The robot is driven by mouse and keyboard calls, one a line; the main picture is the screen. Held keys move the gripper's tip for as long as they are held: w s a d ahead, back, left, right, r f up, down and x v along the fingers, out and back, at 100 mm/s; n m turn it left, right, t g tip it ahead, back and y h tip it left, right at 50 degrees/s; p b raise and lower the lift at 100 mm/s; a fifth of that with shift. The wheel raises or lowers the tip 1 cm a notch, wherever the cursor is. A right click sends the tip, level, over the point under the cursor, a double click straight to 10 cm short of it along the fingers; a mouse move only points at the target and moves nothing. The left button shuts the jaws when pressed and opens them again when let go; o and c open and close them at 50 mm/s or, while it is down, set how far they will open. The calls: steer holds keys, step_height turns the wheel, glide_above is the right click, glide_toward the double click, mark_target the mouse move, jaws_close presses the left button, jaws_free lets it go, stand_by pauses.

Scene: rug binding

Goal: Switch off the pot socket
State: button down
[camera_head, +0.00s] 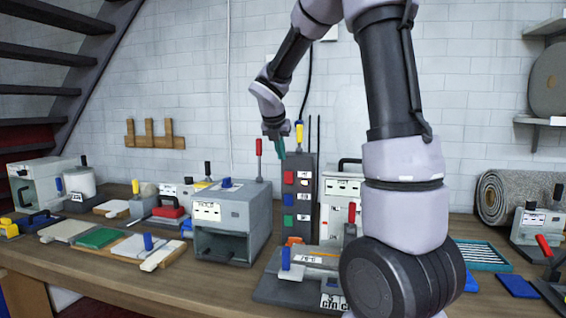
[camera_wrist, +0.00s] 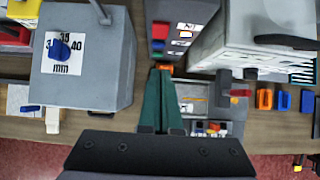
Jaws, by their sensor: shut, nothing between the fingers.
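A dark grey upright socket tower (camera_head: 306,165) stands behind the bench's front row. Its face carries a red switch (camera_head: 288,177), a blue switch (camera_head: 288,199), a green switch (camera_head: 288,220) and an orange one (camera_head: 294,240), with small labels beside them. I cannot read which label is the pot's, nor tell whether any switch is on or off. My gripper (camera_head: 282,155) is shut and empty, pointing down near the tower's top left. In the wrist view, its green fingers (camera_wrist: 160,72) overlap the tower's lower end near the orange switch (camera_wrist: 165,68); contact cannot be told.
A grey box machine (camera_head: 232,220) stands left of the tower, and a white-fronted unit (camera_head: 342,190) stands close on its right. A low device with a blue handle (camera_head: 286,258) sits in front. Red and yellow upright handles rise near the tower's top.

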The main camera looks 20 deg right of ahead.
steer(key=shift+s+r, duration=0.1)
steer(key=shift+s+a+f, duration=0.15)
steer(key=shift+a+f, duration=0.2)
steer(key=shift+f, duration=0.2)
steer(key=shift+f, duration=0.1)
glide_toward(288, 183)
step_height(288, 183, down, 5)
steer(key=shift+w+d, duration=0.6)
steer(key=shift+w, duration=0.25)
steer(key=shift+w+d, duration=0.3)
steer(key=shift+w, duration=0.2)
